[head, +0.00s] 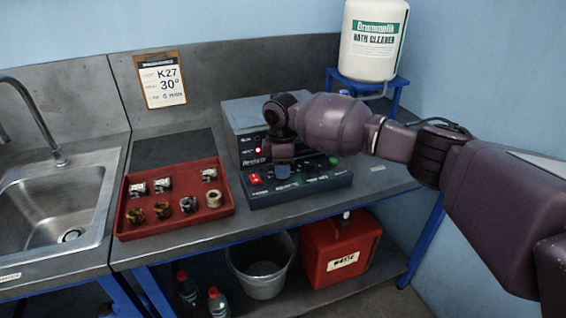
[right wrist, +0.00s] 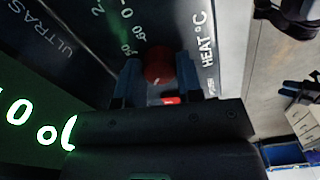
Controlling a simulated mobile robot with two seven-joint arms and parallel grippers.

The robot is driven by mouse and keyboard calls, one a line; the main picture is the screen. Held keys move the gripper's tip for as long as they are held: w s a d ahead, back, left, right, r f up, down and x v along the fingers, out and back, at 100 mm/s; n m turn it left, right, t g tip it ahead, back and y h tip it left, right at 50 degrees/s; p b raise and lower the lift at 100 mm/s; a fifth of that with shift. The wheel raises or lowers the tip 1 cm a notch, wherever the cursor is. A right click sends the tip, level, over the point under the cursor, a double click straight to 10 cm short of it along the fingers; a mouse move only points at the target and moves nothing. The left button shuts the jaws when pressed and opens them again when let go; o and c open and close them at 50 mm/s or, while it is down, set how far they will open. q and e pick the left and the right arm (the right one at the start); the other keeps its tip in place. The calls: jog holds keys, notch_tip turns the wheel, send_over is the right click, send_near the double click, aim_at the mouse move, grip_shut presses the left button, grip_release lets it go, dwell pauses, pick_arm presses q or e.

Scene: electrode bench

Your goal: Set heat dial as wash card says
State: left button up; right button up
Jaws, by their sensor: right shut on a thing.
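The wash card (head: 164,79) on the back wall reads K27, 30° and what looks like 6 mins. The bath unit (head: 243,121) stands on the bench with a sloping control panel (head: 318,183). My right gripper (head: 283,172) is over that panel and hides part of it. In the right wrist view my right gripper (right wrist: 158,84) is shut on the round, dark red heat dial (right wrist: 158,64). The label HEAT °C (right wrist: 205,42) is beside it. Scale numbers around the dial are partly hidden, and I cannot tell its setting. My left gripper is not in view.
A red tray (head: 128,221) with several small metal parts lies left of the unit, near the sink (head: 62,205). A white bath cleaner jug (head: 372,45) stands on a blue stand at back right. Below are a bucket (head: 262,282) and a red can (head: 338,250).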

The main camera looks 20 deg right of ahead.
jog(key=shift+r+m, duration=0.1)
jog(key=shift+m, duration=0.3)
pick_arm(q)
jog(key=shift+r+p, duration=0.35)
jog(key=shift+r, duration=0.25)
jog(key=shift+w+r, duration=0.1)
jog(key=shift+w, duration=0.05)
pick_arm(e)
jog(key=o, duration=0.9)
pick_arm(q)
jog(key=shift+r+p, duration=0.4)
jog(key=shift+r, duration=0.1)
pick_arm(e)
jog(key=shift+r, duration=5.3)
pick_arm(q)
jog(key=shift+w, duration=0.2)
